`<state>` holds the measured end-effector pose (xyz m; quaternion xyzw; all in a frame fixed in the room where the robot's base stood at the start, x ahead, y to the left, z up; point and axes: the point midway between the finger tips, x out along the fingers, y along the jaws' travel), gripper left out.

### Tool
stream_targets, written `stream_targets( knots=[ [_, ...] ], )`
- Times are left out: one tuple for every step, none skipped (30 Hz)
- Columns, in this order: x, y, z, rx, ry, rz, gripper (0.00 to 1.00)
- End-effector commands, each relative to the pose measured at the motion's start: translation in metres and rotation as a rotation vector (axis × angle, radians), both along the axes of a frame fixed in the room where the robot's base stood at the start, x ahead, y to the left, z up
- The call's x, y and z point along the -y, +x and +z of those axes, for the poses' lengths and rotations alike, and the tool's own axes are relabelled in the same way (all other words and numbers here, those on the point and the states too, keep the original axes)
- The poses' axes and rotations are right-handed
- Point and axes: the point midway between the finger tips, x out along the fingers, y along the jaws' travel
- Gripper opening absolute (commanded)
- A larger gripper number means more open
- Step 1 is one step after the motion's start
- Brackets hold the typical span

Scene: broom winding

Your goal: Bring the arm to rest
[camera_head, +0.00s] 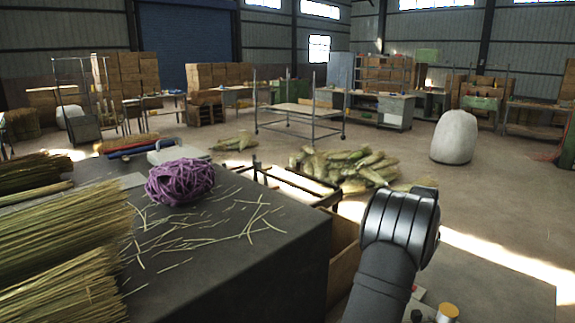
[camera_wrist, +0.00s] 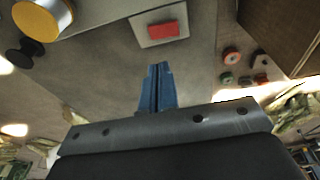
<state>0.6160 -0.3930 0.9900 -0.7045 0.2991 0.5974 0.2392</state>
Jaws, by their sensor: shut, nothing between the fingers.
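My gripper (camera_wrist: 158,68) shows in the wrist view as two blue fingers pressed together, with nothing between them. It points over a grey surface that bears a red block on a pale pad (camera_wrist: 160,30). In the head view only a dark, rounded part of my arm shows at the lower right, beside the dark table (camera_head: 285,255). The gripper's fingers are out of sight there.
A purple twine ball (camera_head: 180,181) and loose straw lie on the dark table, with straw bundles (camera_head: 65,240) at its left. Open floor (camera_head: 500,210) lies right.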

Motion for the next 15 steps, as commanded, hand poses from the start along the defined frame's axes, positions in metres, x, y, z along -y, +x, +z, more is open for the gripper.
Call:
stream_targets(
  knots=[
    [-0.006, 0.0, 0.008, 0.004, -0.015, 0.004, 0.0],
    [-0.01, -0.001, 0.012, 0.005, -0.023, 0.003, 0.0],
    [-0.013, -0.002, 0.018, 0.007, -0.035, 0.003, 0.0],
    [-0.016, -0.003, 0.021, 0.007, -0.042, 0.003, 0.0],
    [-0.019, -0.003, 0.025, 0.009, -0.05, 0.004, 0.0],
    [-0.023, -0.004, 0.03, 0.011, -0.061, 0.004, 0.0],
    [-0.027, -0.005, 0.033, 0.013, -0.069, 0.004, 0.0],
    [-0.03, -0.006, 0.037, 0.015, -0.078, 0.006, 0.0],
    [-0.034, -0.007, 0.042, 0.018, -0.088, 0.006, 0.0],
    [-0.036, -0.008, 0.046, 0.02, -0.096, 0.006, 0.0],
    [-0.039, -0.009, 0.049, 0.021, -0.104, 0.006, 0.0],
    [-0.044, -0.01, 0.054, 0.024, -0.114, 0.008, 0.0],
    [-0.047, -0.012, 0.058, 0.027, -0.122, 0.009, 0.0],
    [-0.05, -0.013, 0.061, 0.029, -0.129, 0.008, 0.0],
    [-0.054, -0.014, 0.066, 0.033, -0.141, 0.009, 0.0]
  ],
)
